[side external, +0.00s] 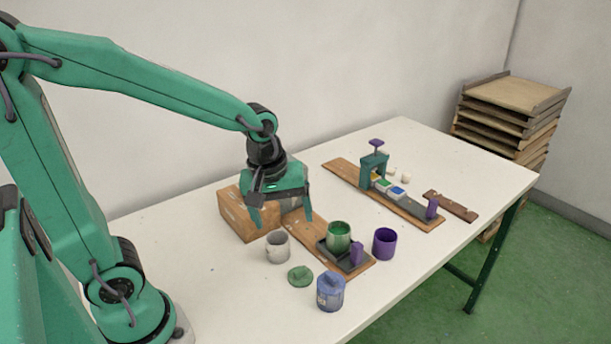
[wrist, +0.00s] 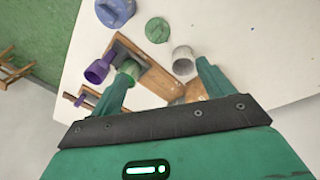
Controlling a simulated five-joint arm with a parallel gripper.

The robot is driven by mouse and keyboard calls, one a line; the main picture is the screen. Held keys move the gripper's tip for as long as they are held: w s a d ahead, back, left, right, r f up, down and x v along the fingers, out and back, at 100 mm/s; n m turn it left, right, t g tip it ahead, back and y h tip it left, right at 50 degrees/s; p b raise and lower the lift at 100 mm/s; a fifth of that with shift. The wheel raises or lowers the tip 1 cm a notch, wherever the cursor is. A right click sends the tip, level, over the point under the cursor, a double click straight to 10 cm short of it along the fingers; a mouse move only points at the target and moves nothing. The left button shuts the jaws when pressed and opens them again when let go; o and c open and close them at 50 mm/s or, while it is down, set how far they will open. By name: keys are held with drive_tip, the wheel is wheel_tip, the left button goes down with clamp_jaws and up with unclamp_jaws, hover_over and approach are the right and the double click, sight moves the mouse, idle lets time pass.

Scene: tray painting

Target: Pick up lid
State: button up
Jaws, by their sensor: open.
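A green lid (side external: 300,275) with a raised grip lies flat on the white table, between a grey cup and a blue lidded jar. It also shows in the wrist view (wrist: 157,30), near the top. My gripper (side external: 283,218) is open and empty, pointing down above the wooden blocks and board, behind the lid and higher than it. In the wrist view my gripper (wrist: 166,68) has its two fingers spread apart, with the lid beyond them. A green pot (side external: 339,236) stands in a dark holder on the board; my left finger partly covers it in the wrist view.
The grey cup (side external: 278,247) and the blue jar (side external: 331,291) stand close to the lid. A purple cup (side external: 385,243) is right of the holder. A wooden box (side external: 244,217) sits under my gripper. Table is clear at the front left.

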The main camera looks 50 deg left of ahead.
sight(300, 269)
drive_tip(key=w+f+n, duration=0.1)
drive_tip(key=f+n, duration=0.1)
drive_tip(key=f, duration=0.1)
drive_tip(key=w+f+n+g, duration=0.1)
drive_tip(key=f+n, duration=0.1)
drive_tip(key=w+d+f+n+g, duration=0.1)
drive_tip(key=f+n, duration=0.2)
drive_tip(key=shift+w+d+f, duration=0.1)
drive_tip(key=shift+w+f, duration=0.05)
drive_tip(key=shift+f, duration=1.5)
drive_tip(key=shift+f, duration=0.1)
drive_tip(key=shift+d+f, duration=0.1)
drive_tip(key=shift+f, duration=2.35)
drive_tip(key=shift+c, duration=0.2)
drive_tip(key=c, duration=1)
